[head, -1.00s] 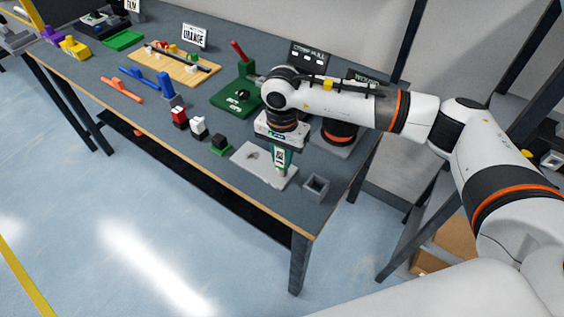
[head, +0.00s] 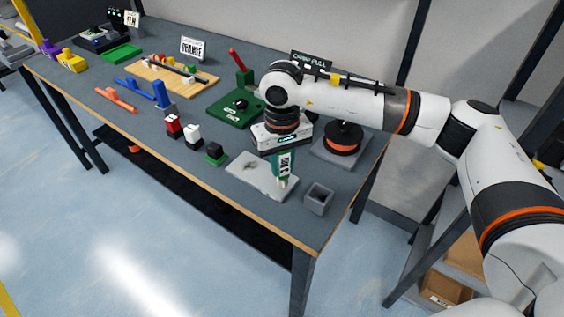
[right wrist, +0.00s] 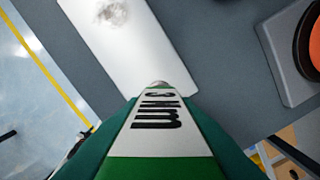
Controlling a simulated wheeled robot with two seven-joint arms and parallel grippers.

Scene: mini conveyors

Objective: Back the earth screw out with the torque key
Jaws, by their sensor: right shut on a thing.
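My right gripper (head: 283,150) is shut on the torque key, a green tool (head: 285,166) with a white label, held upright and pointing down. The key also fills the lower middle of the right wrist view (right wrist: 160,135), its lettered label facing the camera. Below it lies a pale grey plate (head: 248,178) with a dark smudged patch, also in the right wrist view (right wrist: 135,45). The key's lower end is over the plate's right end. The earth screw is hidden behind the key, and I cannot tell whether the tip touches it. My left gripper is not in view.
A grey open square cup (head: 318,199) stands just right of the plate, near the table edge. A black-and-orange round item on a grey base (head: 341,143) is behind. Red, white and green-black blocks (head: 193,133) stand left. A green base (head: 233,108) lies farther back.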

